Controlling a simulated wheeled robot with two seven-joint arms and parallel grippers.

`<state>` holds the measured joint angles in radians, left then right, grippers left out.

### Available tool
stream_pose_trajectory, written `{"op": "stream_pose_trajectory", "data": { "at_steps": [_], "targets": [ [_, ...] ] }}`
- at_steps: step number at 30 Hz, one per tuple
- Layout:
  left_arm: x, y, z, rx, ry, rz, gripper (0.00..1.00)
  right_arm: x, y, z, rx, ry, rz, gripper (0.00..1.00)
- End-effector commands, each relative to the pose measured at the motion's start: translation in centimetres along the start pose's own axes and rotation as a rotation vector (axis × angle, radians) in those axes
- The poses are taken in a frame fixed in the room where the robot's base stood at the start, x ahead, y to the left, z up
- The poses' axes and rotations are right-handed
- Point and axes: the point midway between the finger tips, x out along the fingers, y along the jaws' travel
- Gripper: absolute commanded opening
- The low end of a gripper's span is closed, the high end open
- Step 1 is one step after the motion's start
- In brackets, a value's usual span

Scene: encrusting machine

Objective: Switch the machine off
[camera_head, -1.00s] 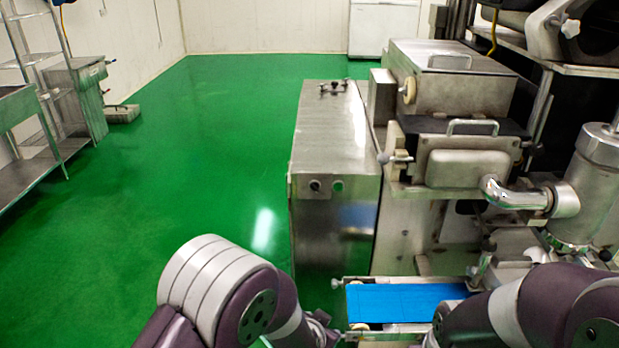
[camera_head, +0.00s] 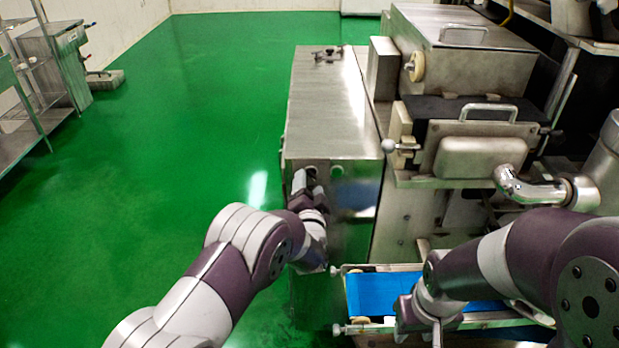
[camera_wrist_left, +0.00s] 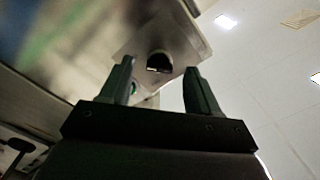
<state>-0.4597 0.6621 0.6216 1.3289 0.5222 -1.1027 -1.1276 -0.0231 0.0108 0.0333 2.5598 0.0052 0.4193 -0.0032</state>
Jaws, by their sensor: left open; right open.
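The machine (camera_head: 337,97) is a steel encrusting machine with a tall cabinet at its left. The cabinet front has a dark round knob, now mostly behind my left gripper, and a green button (camera_head: 336,171) to its right. My left gripper (camera_head: 305,178) is raised at the cabinet front, right by the knob. In the left wrist view the dark knob (camera_wrist_left: 159,62) shows between and beyond the two open fingers (camera_wrist_left: 160,90); I cannot tell whether they touch it. My right gripper (camera_head: 417,325) is over the blue conveyor belt, its fingers hardly visible.
The blue conveyor belt (camera_head: 375,291) lies low in front of the machine. A bent steel pipe (camera_head: 540,190) and a handled hopper box (camera_head: 470,50) are at the right. A steel rack (camera_head: 35,90) stands at far left. The green floor (camera_head: 170,150) between is clear.

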Motion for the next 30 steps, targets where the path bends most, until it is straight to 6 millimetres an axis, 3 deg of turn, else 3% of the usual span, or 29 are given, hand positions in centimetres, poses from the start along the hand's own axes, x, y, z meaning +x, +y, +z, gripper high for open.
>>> {"op": "stream_pose_trajectory", "data": {
  "at_steps": [6,14,19,30],
  "targets": [
    [2.0,0.0,0.0,0.000,0.001,0.001,0.62,-0.4,0.0,0.0,0.000,0.000,0.000,0.43],
    [2.2,0.1,0.0,0.000,0.001,0.002,0.62,-0.4,0.0,0.0,0.000,0.000,0.000,0.43],
    [2.2,0.1,0.0,0.000,0.001,0.002,0.06,-0.4,0.0,0.0,0.000,0.000,0.000,0.43],
    [2.1,0.3,0.1,-0.047,0.001,0.002,0.06,0.4,0.0,0.1,0.000,0.000,0.000,0.43]
  ]
}}
